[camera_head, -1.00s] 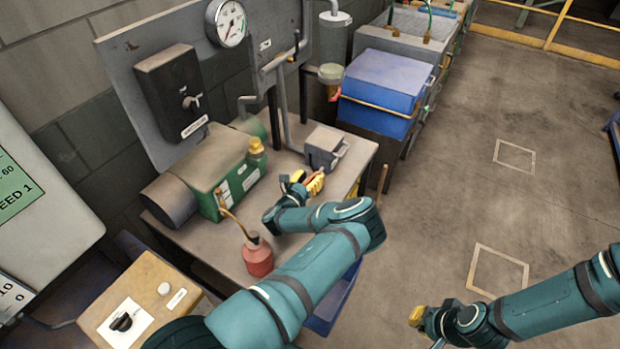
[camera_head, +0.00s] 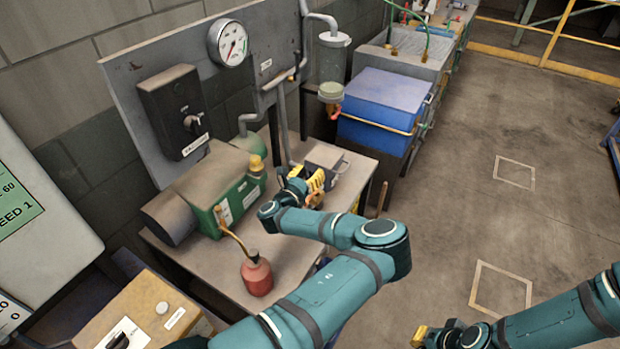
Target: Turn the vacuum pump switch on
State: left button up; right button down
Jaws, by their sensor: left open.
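The vacuum pump switch (camera_head: 191,122) is a knob on a black box (camera_head: 171,97) fixed to a grey wall panel. A label sits below the knob. The green pump (camera_head: 222,180) with its grey motor stands on the bench (camera_head: 222,268) beneath it. My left gripper (camera_head: 308,181) is open and empty above the bench, to the right of the pump and well apart from the switch. My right gripper (camera_head: 420,336) is low at the bottom right, over the floor; its fingers are too small and cut off to judge.
A red oil can (camera_head: 257,274) stands at the bench front. A pressure gauge (camera_head: 229,43) and grey pipes are on the panel. A small grey box (camera_head: 324,157) is behind my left gripper. A blue bin (camera_head: 379,104) stands beyond the bench. The floor at right is clear.

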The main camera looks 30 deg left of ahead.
aim_at(192, 123)
jog(key=k+l, duration=0.35)
jog(key=l, duration=0.15)
jog(key=k+l, duration=0.4)
jog(key=l, duration=0.1)
